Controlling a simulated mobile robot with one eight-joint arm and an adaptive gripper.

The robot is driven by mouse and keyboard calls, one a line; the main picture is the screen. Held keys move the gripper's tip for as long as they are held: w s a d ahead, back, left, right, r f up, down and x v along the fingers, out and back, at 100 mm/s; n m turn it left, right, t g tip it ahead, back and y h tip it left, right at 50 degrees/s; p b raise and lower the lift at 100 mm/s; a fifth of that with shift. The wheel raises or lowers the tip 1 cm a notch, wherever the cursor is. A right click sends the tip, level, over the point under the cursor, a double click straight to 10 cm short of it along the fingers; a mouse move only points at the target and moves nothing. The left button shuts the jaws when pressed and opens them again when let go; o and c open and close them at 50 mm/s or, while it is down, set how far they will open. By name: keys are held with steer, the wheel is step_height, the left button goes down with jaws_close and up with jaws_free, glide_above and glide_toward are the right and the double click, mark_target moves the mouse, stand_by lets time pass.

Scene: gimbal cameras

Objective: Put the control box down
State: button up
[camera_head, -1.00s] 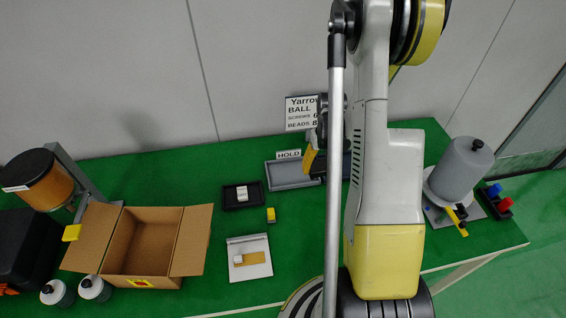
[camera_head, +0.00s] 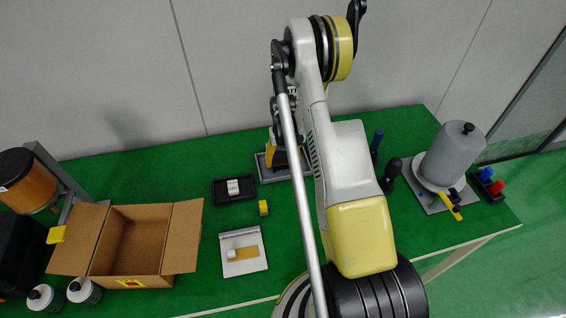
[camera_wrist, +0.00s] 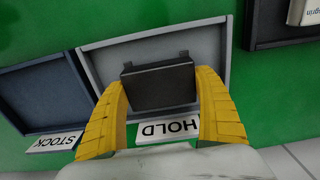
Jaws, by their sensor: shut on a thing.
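The control box, a dark grey block (camera_wrist: 160,88), is between the yellow fingers of my gripper (camera_wrist: 162,112) in the wrist view. My gripper is shut on it. The box is over the grey tray (camera_wrist: 100,62) beside the HOLD label (camera_wrist: 168,130); I cannot tell whether it touches the tray floor. In the head view my gripper (camera_head: 278,153) is at the same grey tray (camera_head: 270,177), partly hidden by my arm, and the box is hard to make out there.
A blue-grey STOCK tray (camera_wrist: 42,95) lies next to the HOLD tray; a black tray (camera_wrist: 275,25) is on its other side. An open cardboard box (camera_head: 135,241) and a white tray (camera_head: 232,267) are on the green table. A grey cylinder (camera_head: 450,155) stands at right.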

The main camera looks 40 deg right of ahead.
steer(key=shift+f, duration=0.25)
steer(key=shift+f, duration=0.1)
steer(key=shift+f, duration=0.15)
steer(key=o, duration=1.2)
steer(key=shift+o, duration=0.2)
